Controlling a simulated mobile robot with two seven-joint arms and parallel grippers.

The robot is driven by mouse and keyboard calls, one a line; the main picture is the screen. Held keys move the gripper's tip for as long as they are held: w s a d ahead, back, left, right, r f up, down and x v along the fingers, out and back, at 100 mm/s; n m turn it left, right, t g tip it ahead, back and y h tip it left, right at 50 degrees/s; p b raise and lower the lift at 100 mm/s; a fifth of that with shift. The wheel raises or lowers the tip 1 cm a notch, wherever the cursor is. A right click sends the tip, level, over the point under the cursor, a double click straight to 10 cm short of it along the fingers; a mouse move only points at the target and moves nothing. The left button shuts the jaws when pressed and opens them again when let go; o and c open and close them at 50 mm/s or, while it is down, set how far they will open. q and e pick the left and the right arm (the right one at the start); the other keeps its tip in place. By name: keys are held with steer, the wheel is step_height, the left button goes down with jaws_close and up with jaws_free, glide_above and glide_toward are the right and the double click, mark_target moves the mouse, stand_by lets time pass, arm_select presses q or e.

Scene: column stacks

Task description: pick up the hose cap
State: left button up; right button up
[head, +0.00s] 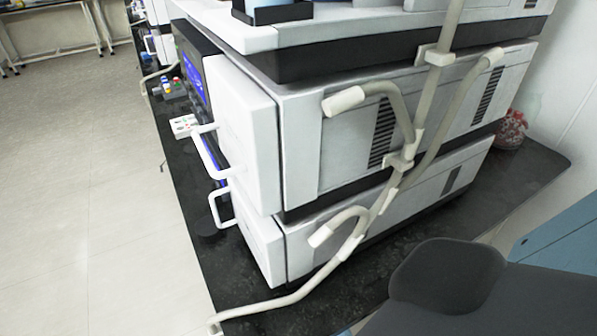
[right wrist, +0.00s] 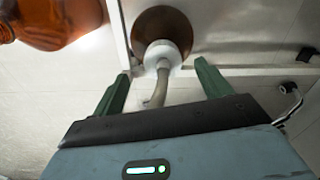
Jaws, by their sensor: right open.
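In the right wrist view a white hose cap (right wrist: 162,54) sits at the end of a beige hose (right wrist: 157,88). My right gripper (right wrist: 161,70) is open, with its two green fingers on either side of the hose and cap and gaps on both sides. I cannot tell which one is in the wrist view. My left gripper is not in view.
An amber bottle (right wrist: 60,22) is at the upper left of the wrist view, and a brown round shape (right wrist: 160,22) lies behind the cap. In the head view the instruments stand on a black bench (head: 270,325). A red-filled glass vessel (head: 512,128) stands at its right.

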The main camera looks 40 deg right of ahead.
step_height(320, 180, down, 3)
steer(key=shift+s+d+b, duration=0.1)
steer(key=shift+d+b, duration=0.05)
steer(key=shift+b, duration=0.6)
steer(key=shift+f+b, duration=0.3)
steer(key=shift+f, duration=0.2)
steer(key=c, duration=1.1)
steer(key=shift+o, duration=0.2)
step_height(320, 180, up, 9)
steer(key=p, duration=0.5)
steer(key=shift+p, duration=0.35)
steer(key=shift+r, duration=0.55)
